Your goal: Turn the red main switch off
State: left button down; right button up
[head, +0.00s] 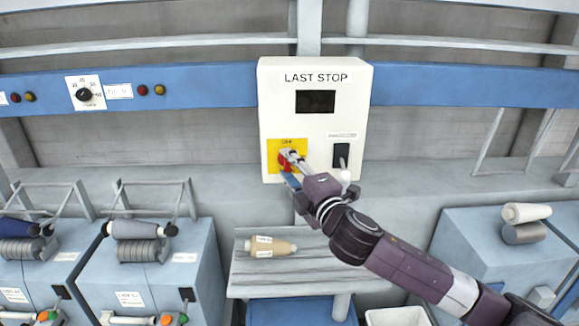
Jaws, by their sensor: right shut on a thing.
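The red main switch (285,163) sits on a yellow plate (273,148) at the lower left of a white box (314,125) marked "LAST STOP". My right gripper (292,161) reaches up from the lower right and is shut on the switch's red handle. The fingers cover part of the switch, so its exact angle is hard to tell. My left gripper is not in view.
A black switch (341,154) is on the same box, right of the gripper. Blue machines with spools stand on both sides.

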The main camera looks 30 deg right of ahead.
jog(key=shift+n, duration=0.3)
jog(key=o, duration=1.2)
jog(key=shift+c, duration=0.2)
jog(key=shift+s, duration=0.15)
jog(key=s+a, duration=0.1)
jog(key=s, duration=0.6)
jog(key=shift+a, duration=0.15)
jog(key=shift+f, duration=0.1)
